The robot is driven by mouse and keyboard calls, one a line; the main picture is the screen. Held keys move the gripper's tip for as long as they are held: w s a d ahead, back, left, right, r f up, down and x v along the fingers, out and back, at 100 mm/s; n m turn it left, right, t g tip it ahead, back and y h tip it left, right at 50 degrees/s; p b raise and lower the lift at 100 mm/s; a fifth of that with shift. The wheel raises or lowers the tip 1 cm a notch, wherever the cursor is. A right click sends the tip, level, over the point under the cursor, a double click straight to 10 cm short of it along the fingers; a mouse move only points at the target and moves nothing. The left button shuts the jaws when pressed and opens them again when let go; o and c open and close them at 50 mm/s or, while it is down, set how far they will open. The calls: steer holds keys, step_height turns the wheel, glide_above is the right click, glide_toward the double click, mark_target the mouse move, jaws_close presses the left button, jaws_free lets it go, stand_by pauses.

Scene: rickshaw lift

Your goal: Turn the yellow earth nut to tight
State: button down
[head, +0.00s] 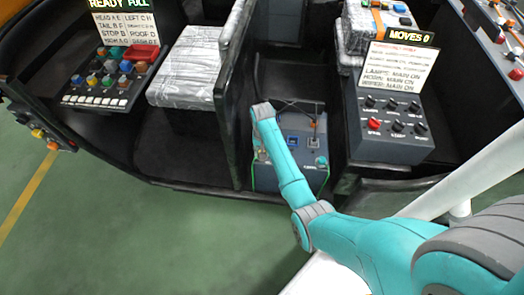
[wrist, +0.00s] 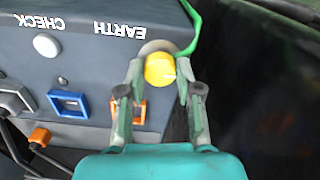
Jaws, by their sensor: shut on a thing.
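The yellow earth nut (wrist: 159,69) sits under the upside-down EARTH label on a grey box (wrist: 90,75) in the wrist view. A grey ring shows behind the nut, and a green cable (wrist: 196,22) runs up from beside it. My gripper (wrist: 160,78) has one finger on each side of the nut and is shut on it. In the head view the grey box (head: 292,178) stands on the floor of the vehicle, and my arm hides part of it. I cannot make out the nut there. How tight the nut is cannot be told.
Near the nut are a round white CHECK button (wrist: 46,45), a blue-framed socket (wrist: 70,103) and an orange plug (wrist: 40,137). A wrapped seat (head: 188,65) and a switch panel (head: 392,125) flank the box. Green floor (head: 130,235) lies open in front.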

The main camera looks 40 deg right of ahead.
stand_by(0.4)
steer(key=c, duration=0.8)
jaws_free()
steer(key=shift+o, duration=0.2)
step_height(320, 180, up, 12)
